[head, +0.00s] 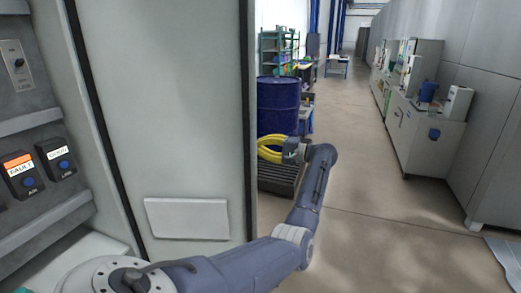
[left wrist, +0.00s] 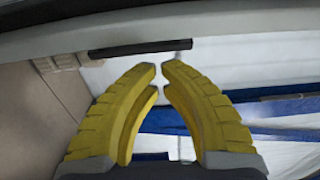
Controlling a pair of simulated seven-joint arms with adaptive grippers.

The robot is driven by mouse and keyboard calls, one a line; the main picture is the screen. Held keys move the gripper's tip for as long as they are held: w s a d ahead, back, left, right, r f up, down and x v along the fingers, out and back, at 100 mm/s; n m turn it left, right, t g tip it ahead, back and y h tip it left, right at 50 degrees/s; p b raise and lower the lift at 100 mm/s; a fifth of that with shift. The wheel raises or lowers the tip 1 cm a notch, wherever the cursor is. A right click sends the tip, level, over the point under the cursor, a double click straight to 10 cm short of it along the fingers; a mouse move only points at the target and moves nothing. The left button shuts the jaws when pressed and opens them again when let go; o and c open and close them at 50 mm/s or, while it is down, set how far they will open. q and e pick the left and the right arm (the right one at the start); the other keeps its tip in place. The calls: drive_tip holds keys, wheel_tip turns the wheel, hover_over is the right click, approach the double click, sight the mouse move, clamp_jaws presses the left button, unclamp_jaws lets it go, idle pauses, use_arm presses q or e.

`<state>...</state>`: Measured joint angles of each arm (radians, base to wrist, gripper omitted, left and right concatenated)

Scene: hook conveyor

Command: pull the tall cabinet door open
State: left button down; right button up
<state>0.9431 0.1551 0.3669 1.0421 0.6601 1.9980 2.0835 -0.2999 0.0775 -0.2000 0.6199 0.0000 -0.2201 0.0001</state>
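The tall cabinet door (head: 175,95) stands swung open in the head view, a pale grey panel with a flat white pocket (head: 187,218) low on the side facing me. My left arm passes in front of it and bends back beyond its free edge. The yellow fingers of my left gripper (head: 263,149) point left just past that edge. In the left wrist view the fingertips (left wrist: 163,75) almost meet, with nothing seen between them. A dark bar (left wrist: 140,49) on a pale surface lies beyond the tips; contact cannot be told. My right gripper is not in view.
Inside the cabinet at left are shelves with a FAULT box (head: 23,176) and a second labelled box (head: 56,158). A blue drum (head: 278,105) stands behind the left gripper. Grey counters (head: 418,130) line the right wall. The floor (head: 370,200) between is clear.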

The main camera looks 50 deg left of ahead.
use_arm(q)
drive_tip(key=shift+s+d, duration=0.6)
drive_tip(key=shift+s, duration=0.05)
drive_tip(key=shift+d, duration=0.15)
